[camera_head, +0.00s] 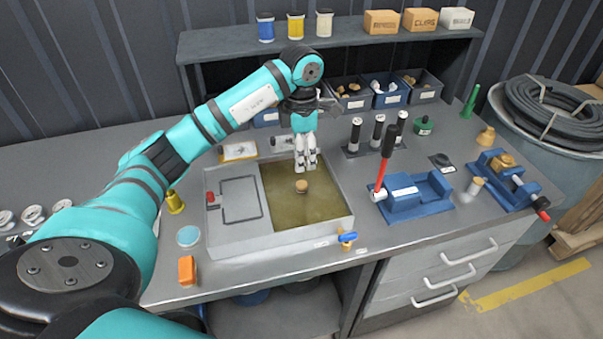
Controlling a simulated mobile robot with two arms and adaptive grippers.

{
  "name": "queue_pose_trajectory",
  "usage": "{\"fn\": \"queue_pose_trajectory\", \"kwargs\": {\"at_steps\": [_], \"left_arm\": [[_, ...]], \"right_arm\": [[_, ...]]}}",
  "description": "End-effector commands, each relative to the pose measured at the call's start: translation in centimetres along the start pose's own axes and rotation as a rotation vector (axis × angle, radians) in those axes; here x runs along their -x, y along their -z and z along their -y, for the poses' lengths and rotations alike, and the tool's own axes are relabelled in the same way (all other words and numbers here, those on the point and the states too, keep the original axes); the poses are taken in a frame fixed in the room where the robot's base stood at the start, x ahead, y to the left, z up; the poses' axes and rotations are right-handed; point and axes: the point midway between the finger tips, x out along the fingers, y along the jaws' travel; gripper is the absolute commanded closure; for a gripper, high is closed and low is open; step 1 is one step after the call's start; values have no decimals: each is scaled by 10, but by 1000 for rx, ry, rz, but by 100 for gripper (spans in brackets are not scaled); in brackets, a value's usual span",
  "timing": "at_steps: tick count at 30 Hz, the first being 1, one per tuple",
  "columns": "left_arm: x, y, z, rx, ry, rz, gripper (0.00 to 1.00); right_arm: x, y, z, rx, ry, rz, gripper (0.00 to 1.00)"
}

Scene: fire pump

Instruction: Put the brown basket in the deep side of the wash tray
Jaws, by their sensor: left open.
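The wash tray (230,245) stands on the bench in the middle. Its left side is a pale, shallow panel with a dark outline. Its right side is the deep side (325,205), filled with murky olive liquid. A small round brown piece, which looks like the brown basket (301,186), sits within the deep side; how far it is sunk I cannot tell. My left gripper (306,168) points down just above and behind it, with pale fingers open and apparently holding nothing. My right gripper is not in view.
A blue fixture with a red-handled lever (387,142) stands right of the tray. A blue-handled valve (347,237) is at the tray's front right corner. An orange block (187,270) and a light blue disc (188,236) lie left. Small-parts bins (388,92) stand behind.

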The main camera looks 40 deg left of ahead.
Motion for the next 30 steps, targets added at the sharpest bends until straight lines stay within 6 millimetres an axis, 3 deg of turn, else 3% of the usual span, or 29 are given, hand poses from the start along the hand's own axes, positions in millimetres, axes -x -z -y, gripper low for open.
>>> {"fn": "queue_pose_trajectory", "kwargs": {"at_steps": [8,30], "left_arm": [[25,0,0,0,-1,-1,49],[26,0,0,-1,0,-1,49]], "right_arm": [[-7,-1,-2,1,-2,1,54],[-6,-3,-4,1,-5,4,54]]}}
